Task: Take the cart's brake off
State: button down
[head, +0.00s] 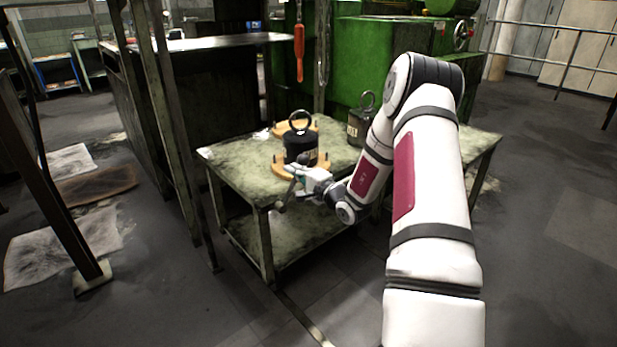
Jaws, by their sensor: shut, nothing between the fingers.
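The cart (232,165) looks like a worn green metal table with a lower shelf (290,237), standing in the middle of the head view. My gripper (291,187) is at the cart's front edge, just below the tabletop level in the picture. Its fingers are small here and look shut, with nothing seen between them. A small dark round knob (279,205) shows just below the fingertips, near the front corner leg. It may be the brake handle; I cannot tell whether the fingers touch it. My arm hides the right part of the cart.
A black ringed weight (300,148) stands on a wooden base on the cart, with another dark ringed weight (358,128) behind it. A red-handled pendant (299,52) hangs above. A green machine (375,65) stands behind. Floor at the right is clear; posts stand at left.

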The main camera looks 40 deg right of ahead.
jog(key=d+f+b, duration=0.4)
jog(key=d, duration=0.1)
jog(key=s+b, duration=0.2)
jog(key=s, duration=0.7)
jog(key=shift+s+r, duration=0.25)
jog(key=shift+s, duration=0.15)
jog(key=shift+d, duration=0.15)
dwell(0.5)
